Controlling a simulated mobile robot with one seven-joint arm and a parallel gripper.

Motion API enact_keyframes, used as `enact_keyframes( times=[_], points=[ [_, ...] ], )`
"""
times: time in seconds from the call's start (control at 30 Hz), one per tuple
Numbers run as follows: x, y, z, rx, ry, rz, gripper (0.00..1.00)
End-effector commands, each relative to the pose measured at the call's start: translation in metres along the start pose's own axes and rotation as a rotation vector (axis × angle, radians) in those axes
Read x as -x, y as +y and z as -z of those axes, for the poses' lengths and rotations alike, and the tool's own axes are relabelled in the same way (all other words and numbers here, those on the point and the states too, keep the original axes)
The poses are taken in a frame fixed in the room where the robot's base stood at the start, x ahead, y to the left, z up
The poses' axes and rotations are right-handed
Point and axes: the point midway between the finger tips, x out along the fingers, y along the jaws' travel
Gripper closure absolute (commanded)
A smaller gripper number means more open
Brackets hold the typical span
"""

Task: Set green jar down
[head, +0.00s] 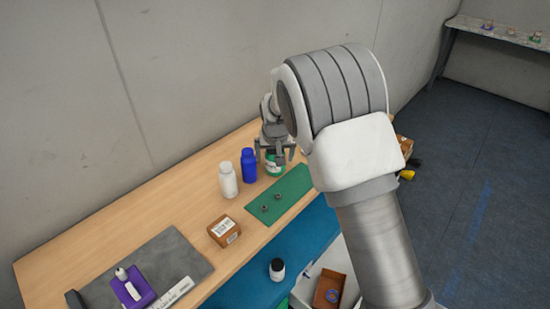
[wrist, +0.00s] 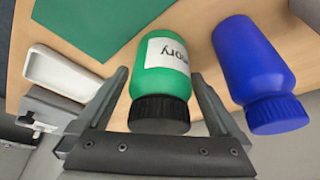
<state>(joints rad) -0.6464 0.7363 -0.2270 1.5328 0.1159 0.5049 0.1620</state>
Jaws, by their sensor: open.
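The green jar (wrist: 165,68) has a black ribbed lid and a white label. In the wrist view it stands on the wooden table between the two fingers of my gripper (wrist: 160,92). The fingers are open, with a gap on each side of the jar. In the head view my gripper (head: 275,158) is over the jar, and a bit of the green jar (head: 274,169) shows below the fingers on the table, beyond the green mat.
A blue bottle (wrist: 250,65) stands close beside the jar. In the head view a white bottle (head: 228,180), a brown box (head: 224,230) and a green mat (head: 290,188) with small parts are nearby. A white tray (wrist: 62,72) lies on the jar's other side.

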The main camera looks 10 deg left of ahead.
Motion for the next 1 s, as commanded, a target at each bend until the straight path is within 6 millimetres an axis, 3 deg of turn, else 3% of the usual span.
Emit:
enact_keyframes(
  times=[0.17, 0.7, 1.0],
  points=[
    [0.0003, 0.0001, 0.0001, 0.0, 0.0, 0.0, 0.04],
    [0.0009, 0.0001, 0.0005, 0.0, 0.001, 0.0, 1.0],
    [0.0046, 0.0, 0.0022, 0.0, 0.002, 0.001, 1.0]
  ],
)
